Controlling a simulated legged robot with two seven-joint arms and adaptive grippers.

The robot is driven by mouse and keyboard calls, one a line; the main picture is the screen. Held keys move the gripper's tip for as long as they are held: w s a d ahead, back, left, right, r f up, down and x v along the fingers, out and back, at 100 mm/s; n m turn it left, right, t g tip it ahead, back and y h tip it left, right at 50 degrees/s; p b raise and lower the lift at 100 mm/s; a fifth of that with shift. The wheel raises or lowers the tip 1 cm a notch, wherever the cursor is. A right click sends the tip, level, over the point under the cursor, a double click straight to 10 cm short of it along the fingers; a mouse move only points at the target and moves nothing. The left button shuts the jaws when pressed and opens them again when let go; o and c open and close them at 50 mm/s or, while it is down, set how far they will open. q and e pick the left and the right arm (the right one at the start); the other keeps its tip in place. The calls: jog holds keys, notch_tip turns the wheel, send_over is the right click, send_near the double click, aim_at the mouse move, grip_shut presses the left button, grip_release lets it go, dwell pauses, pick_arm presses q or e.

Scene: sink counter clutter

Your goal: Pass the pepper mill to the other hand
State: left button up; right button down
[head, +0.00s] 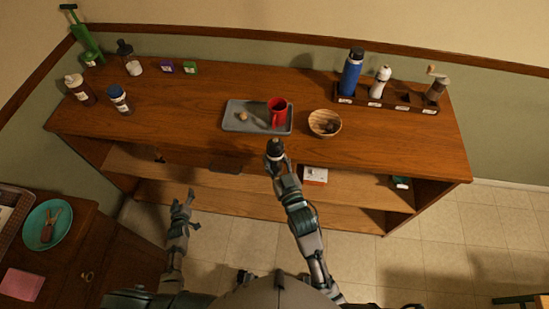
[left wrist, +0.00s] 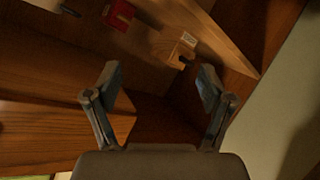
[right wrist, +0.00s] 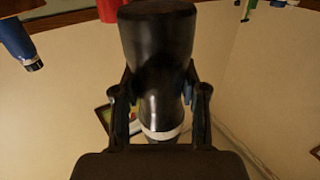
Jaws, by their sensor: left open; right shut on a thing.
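The pepper mill (head: 275,149) is black with a pale band, and my right gripper (head: 278,165) is shut on it in front of the counter's front edge. In the right wrist view the mill (right wrist: 157,50) stands between the fingers, its wide dark end away from the palm. My left gripper (head: 183,203) is open and empty, lower and to the left of the mill, apart from it. In the left wrist view the open fingers (left wrist: 160,82) have nothing between them, with wooden shelves behind.
A grey tray (head: 233,123) with a red mug (head: 277,111) and a wooden bowl (head: 325,123) are on the counter (head: 190,90) behind the mill. A rack (head: 388,101) with bottles stands at the right. Several bottles stand at the left. The floor between the arms is clear.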

pick_arm(q)
jog(key=s+d+f+m+g+h, duration=0.3)
jog(key=s+d+f+m+g, duration=0.25)
jog(key=s+d+f, duration=0.6)
jog(key=s+d+f+m+g, duration=0.1)
jog(key=s+d+m+g, duration=0.1)
jog(key=s+d, duration=0.3)
jog(key=s+d+f+m+g, duration=0.1)
jog(key=s+d+m+g, duration=0.2)
jog(key=s, duration=1.1)
jog(key=shift+s+d+f+h, duration=0.25)
jog(key=shift+d+h, duration=0.15)
jog(key=shift+d, duration=0.65)
